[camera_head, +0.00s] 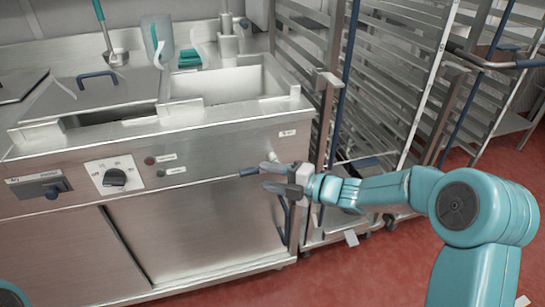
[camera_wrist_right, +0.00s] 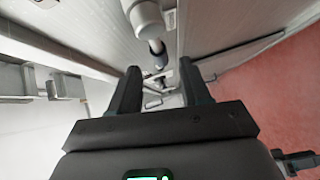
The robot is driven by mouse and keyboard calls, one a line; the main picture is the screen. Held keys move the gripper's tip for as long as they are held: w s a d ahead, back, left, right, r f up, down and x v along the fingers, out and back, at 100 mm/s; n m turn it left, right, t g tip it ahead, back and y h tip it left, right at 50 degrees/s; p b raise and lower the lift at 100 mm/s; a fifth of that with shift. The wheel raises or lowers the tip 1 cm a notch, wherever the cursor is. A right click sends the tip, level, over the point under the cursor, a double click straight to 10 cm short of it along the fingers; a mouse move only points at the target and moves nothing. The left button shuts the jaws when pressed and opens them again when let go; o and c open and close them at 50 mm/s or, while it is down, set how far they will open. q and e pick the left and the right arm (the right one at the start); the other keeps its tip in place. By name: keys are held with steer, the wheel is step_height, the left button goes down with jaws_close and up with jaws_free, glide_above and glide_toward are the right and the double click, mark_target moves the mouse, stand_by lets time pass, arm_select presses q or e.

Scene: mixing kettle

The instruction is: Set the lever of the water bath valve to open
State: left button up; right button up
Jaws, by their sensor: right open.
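A dark blue lever grip (camera_head: 248,171) sticks out from the front of the steel water bath unit (camera_head: 215,205), just left of my right gripper's fingertips. The valve body behind the gripper is mostly hidden. My right gripper (camera_head: 265,178) is open in front of the panel, its fingers pointing left. In the right wrist view, a pale pipe with a dark end (camera_wrist_right: 158,48) shows ahead, between and beyond the open fingers (camera_wrist_right: 160,70). I see nothing held between them, and I cannot tell whether they touch the lever. My left gripper is out of view.
A blue curved handle (camera_head: 284,218) shows below my right gripper. A steel rack (camera_head: 385,85) stands close on the right. Red floor (camera_head: 350,270) is open in front.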

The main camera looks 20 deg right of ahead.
mark_target(255, 173)
steer(key=x, duration=0.6)
stand_by(0.3)
